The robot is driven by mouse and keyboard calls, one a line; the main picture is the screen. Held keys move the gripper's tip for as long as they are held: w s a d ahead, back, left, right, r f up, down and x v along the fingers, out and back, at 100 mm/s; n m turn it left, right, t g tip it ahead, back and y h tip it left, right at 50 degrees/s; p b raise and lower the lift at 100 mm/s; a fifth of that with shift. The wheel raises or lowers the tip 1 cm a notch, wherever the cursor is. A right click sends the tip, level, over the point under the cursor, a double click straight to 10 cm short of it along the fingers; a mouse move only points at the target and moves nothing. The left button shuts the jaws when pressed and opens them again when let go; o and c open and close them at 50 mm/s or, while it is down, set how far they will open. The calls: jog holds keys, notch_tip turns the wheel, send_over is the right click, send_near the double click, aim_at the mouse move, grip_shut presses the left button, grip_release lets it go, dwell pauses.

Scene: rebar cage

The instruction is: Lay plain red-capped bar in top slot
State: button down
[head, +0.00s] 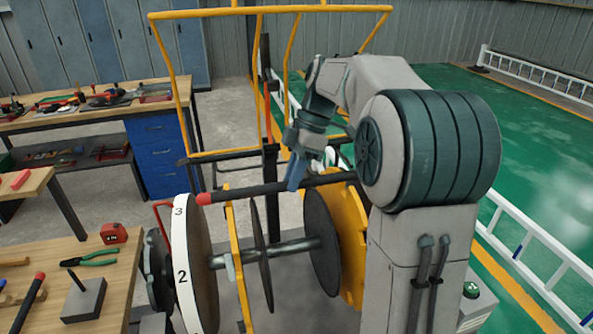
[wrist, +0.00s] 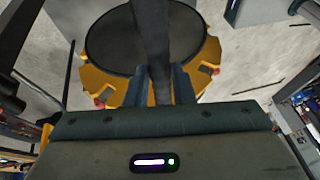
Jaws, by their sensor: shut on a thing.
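My gripper (head: 295,182) is shut on a dark bar with a red cap (head: 250,190). The bar lies nearly level across the top of the cage fixture, its red end near the white numbered disc (head: 196,265). Its other end reaches toward the yellow slotted disc (head: 348,240) and is partly hidden by my arm. In the wrist view the bar (wrist: 153,40) runs between the fingers (wrist: 160,85), across the dark face of the yellow disc (wrist: 120,90). The top slot is not clearly visible, and I cannot tell whether the bar touches either disc.
Another red-capped bar (head: 30,302) lies on the wooden table (head: 120,250) at lower left, near green pliers (head: 90,258), a grey block with a post (head: 84,300) and a red tape measure (head: 113,233). A yellow frame (head: 270,12) rises behind the fixture.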

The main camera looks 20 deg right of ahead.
jog(key=shift+f+p, duration=0.35)
jog(key=shift+f, duration=1.35)
jog(key=shift+f, duration=0.1)
jog(key=c, duration=1.2)
grip_release()
jog(key=shift+f, duration=0.1)
jog(key=shift+c, duration=0.2)
jog(key=shift+r, duration=0.25)
jog(key=v, duration=0.6)
jog(key=s+a+f+m+t+h, duration=0.1)
jog(key=s+f+m+t+h, duration=0.1)
jog(key=s+m, duration=0.6)
jog(key=s+a+f+m+t+h, duration=0.1)
jog(key=s+f+m+t, duration=0.3)
jog(key=s, duration=0.9)
notch_tip(320, 180, down, 3)
jog(key=m+h+b, duration=0.1)
jog(key=m, duration=0.4)
jog(key=shift+s+a+m+h, duration=0.15)
jog(key=shift+m+h, duration=0.15)
